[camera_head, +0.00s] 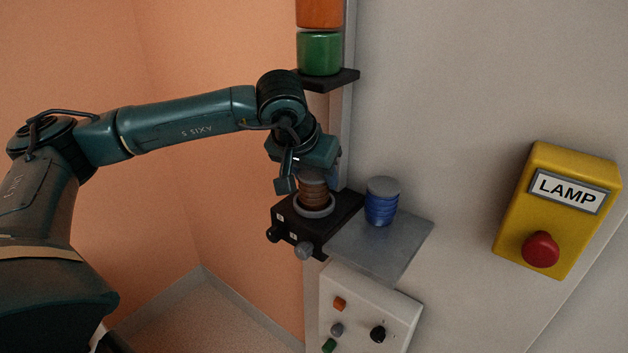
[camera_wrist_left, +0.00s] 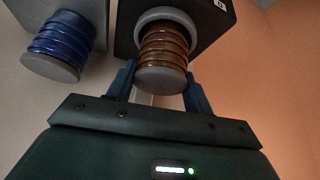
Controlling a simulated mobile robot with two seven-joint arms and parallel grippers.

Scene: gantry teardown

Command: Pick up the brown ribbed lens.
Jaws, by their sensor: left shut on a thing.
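The brown ribbed lens (camera_head: 313,195) stands upright in a pale ring on a black block (camera_head: 331,225) in the head view. It also shows in the left wrist view (camera_wrist_left: 163,45), with its grey cap (camera_wrist_left: 161,79) toward my gripper. My left gripper (camera_head: 303,176) is over the top of the lens, with one finger on each side. In the left wrist view its fingers (camera_wrist_left: 158,90) are shut on the lens near the cap. The lens still sits within the ring. My right gripper is not in view.
A blue ribbed lens (camera_head: 380,205) with a grey cap stands on a grey shelf (camera_head: 405,247) right of the block. Green (camera_head: 320,53) and orange (camera_head: 320,12) cylinders are stacked on a bracket above. A yellow LAMP box (camera_head: 518,233) with a red button hangs on the right wall.

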